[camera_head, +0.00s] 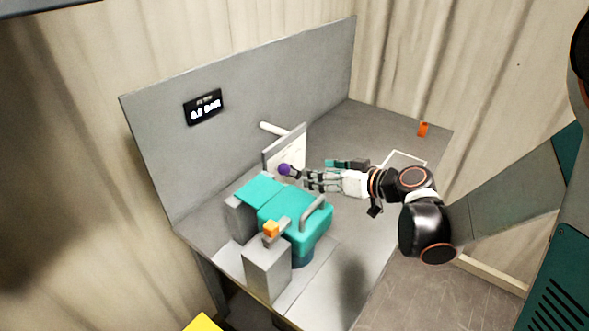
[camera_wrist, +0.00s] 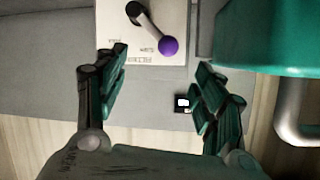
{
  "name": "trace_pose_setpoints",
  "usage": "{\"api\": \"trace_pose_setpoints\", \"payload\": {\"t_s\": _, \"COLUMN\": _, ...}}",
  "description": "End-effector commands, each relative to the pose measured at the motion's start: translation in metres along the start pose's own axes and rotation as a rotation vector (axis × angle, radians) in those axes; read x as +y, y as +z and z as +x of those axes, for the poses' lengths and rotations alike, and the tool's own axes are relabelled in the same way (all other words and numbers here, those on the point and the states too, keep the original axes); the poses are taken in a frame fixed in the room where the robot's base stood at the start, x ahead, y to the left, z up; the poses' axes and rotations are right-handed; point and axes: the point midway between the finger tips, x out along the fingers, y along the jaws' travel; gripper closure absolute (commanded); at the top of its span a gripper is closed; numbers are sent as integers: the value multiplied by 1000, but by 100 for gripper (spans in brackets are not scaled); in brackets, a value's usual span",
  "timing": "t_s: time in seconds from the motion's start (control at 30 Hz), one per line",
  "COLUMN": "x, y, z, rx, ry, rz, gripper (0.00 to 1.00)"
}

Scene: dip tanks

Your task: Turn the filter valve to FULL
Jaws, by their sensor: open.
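The filter valve's white panel (camera_head: 288,150) stands upright on the grey bench, with a lever ending in a purple knob (camera_head: 284,169). In the wrist view the panel (camera_wrist: 115,68) is at the top, with printing that appears upside down. A dark lever (camera_wrist: 147,20) slants down to the purple knob (camera_wrist: 168,47). My gripper (camera_head: 303,179) is just right of the knob in the head view. In the wrist view my gripper (camera_wrist: 161,66) is open and empty, a finger on each side of the knob. Contact with the knob cannot be told.
A teal housing with a grey handle (camera_head: 318,213) stands close in front of the panel; its teal side (camera_wrist: 268,38) is near my right finger. A grey block with an orange top piece (camera_head: 267,268) is nearer. A display (camera_head: 203,106) hangs on the back wall.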

Motion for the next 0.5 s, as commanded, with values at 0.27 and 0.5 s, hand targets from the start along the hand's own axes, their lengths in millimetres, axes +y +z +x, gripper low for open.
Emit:
{"api": "trace_pose_setpoints", "payload": {"t_s": 0.27, "x": -1, "y": 2, "z": 57, "rx": -2, "ry": -4, "rz": -1, "gripper": 37}}
{"api": "trace_pose_setpoints", "payload": {"t_s": 0.5, "x": 0, "y": 2, "z": 97, "rx": -1, "ry": -2, "rz": 0, "gripper": 37}}
